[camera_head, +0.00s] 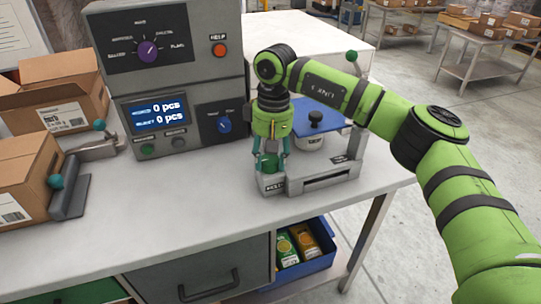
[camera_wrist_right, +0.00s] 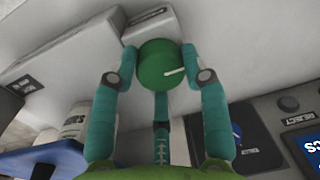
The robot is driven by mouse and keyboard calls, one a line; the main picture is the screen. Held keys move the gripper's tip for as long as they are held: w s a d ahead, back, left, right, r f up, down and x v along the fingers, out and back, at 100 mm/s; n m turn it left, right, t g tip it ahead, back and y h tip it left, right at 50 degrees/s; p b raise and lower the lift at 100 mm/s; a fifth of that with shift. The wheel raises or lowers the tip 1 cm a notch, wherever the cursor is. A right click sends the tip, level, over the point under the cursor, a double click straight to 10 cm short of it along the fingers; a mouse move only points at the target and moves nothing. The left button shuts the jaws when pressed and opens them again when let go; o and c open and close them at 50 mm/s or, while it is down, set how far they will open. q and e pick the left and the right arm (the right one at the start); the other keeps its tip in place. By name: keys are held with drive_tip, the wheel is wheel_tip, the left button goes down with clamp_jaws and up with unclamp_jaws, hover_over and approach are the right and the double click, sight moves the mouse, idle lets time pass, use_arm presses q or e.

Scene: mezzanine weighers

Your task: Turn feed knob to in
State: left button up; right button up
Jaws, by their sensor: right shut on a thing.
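A round green knob (camera_wrist_right: 160,68) with a white pointer line sits on the low grey frame at the front of the bench; I take it to be the feed knob. In the wrist view the line points right. My right gripper (camera_wrist_right: 158,80) reaches down from above with its teal fingers closed around this knob. In the head view my right gripper (camera_head: 270,165) largely covers the knob. The small label (camera_head: 273,187) on the frame below is too small to read surely. My left gripper is not in view.
The grey weigher cabinet (camera_head: 168,85) stands behind, with a purple knob (camera_head: 147,51), a blue knob (camera_head: 224,125) and a display (camera_head: 158,114). A blue tray (camera_head: 312,119) and white container (camera_head: 310,143) are close right of the gripper. Cardboard boxes (camera_head: 60,110) stand left.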

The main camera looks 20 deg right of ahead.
sight(272, 157)
drive_tip(key=o, duration=1.1)
drive_tip(key=shift+w, duration=0.15)
drive_tip(key=shift+o, duration=0.2)
drive_tip(key=shift+r, duration=0.25)
wheel_tip(272, 157, up, 11)
drive_tip(key=shift+d+r, duration=0.2)
drive_tip(key=shift+d, duration=0.1)
